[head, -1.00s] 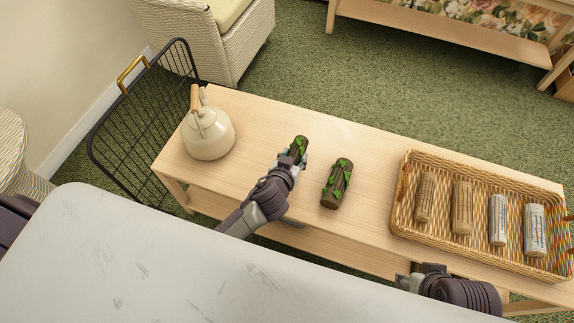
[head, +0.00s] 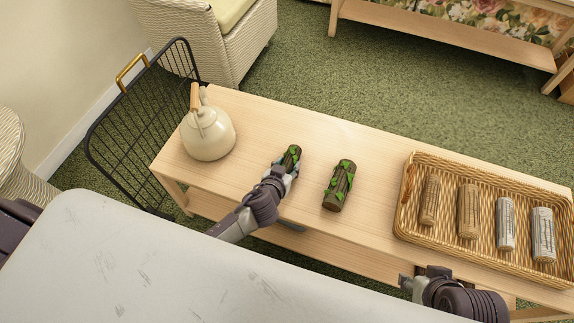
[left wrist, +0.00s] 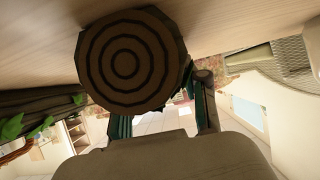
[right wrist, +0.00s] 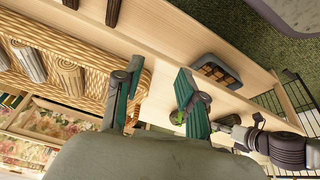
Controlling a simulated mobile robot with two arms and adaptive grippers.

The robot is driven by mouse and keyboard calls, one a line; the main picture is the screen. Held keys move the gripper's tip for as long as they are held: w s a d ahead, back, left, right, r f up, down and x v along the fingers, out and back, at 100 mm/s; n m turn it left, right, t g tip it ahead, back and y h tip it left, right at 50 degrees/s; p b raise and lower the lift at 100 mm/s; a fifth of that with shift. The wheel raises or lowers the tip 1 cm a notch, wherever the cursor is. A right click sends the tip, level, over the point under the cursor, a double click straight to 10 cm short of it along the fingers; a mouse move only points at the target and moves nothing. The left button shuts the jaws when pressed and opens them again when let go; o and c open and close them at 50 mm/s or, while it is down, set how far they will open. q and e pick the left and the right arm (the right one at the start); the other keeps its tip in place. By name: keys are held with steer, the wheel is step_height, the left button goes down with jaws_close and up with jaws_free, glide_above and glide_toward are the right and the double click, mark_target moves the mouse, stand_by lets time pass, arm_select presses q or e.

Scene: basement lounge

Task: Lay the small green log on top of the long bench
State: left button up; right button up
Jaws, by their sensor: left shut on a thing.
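The small green log (head: 291,157), dark bark with green leaves, is at the middle of the long bench (head: 260,125), a pale wooden one. My left gripper (head: 280,172) is shut on its near part. In the left wrist view the log's ringed end (left wrist: 128,60) is large, close against the bench top; I cannot tell whether it touches. A larger leafy log (head: 339,186) lies on the bench just right of it, apart. It shows partly at the left of the left wrist view (left wrist: 40,112). My right gripper (right wrist: 158,85) is open and empty, near the bench's front edge.
A cream kettle (head: 208,133) stands at the bench's left end. A wicker basket (head: 408,212) with several brown and grey logs fills the right end. A white marbled table (head: 150,270) is in front. A black wire rack (head: 135,125) stands at the left.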

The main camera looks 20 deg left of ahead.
arm_select(q)
steer(key=o, duration=1.2)
arm_select(e)
steer(key=shift+w+a, duration=0.1)
steer(key=shift+w, duration=0.15)
arm_select(q)
steer(key=shift+o, duration=0.2)
arm_select(e)
steer(key=shift+r, duration=0.1)
